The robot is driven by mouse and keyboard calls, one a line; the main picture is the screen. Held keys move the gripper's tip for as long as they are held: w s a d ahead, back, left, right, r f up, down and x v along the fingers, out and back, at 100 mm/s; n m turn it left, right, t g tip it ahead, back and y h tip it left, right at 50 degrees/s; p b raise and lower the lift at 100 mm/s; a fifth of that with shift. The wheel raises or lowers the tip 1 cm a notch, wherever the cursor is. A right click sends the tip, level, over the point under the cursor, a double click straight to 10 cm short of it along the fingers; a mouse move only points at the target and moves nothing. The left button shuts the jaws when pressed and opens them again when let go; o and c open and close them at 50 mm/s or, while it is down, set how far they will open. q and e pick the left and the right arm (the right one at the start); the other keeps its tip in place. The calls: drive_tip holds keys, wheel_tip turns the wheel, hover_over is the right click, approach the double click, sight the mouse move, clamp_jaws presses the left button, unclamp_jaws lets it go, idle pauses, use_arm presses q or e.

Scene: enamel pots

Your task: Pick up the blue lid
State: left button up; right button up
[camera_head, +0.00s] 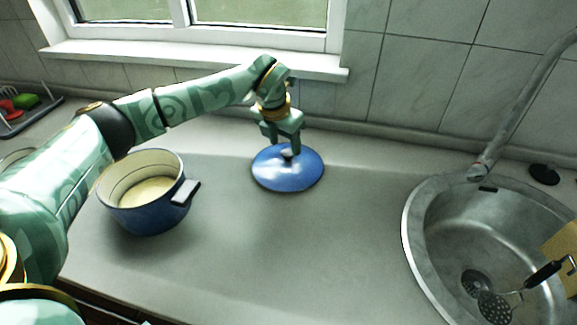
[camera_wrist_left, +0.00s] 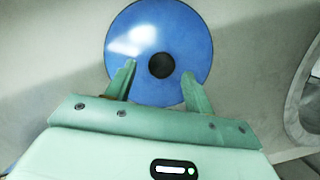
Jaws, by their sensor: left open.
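The blue lid (camera_head: 287,175) is round and shiny and lies on the counter, right of the pot. It also shows in the left wrist view (camera_wrist_left: 158,30) with a dark round knob (camera_wrist_left: 161,66) at its middle. My left gripper (camera_head: 285,148) is above the lid, pointing down. In the left wrist view my left gripper (camera_wrist_left: 155,78) is open, with one finger on each side of the knob. I cannot tell whether the fingers touch the lid. My right gripper is not in view.
A blue pot (camera_head: 150,213) with a cream inside stands open on the counter at left. A steel sink (camera_head: 412,240) with a slotted utensil (camera_head: 495,306) and a faucet (camera_head: 520,105) are at right. The window sill (camera_head: 190,60) runs behind. The counter front is clear.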

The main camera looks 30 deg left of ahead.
sight(287, 152)
use_arm(q)
drive_tip(key=b+x, duration=0.1)
drive_tip(key=x, duration=0.2)
drive_tip(key=shift+d+f, duration=0.1)
drive_tip(key=shift+f, duration=0.25)
drive_tip(key=shift+r, duration=0.1)
drive_tip(key=shift+c, duration=0.3)
drive_tip(key=c, duration=0.8)
drive_tip(key=shift+c, duration=0.2)
drive_tip(key=shift+r, duration=0.2)
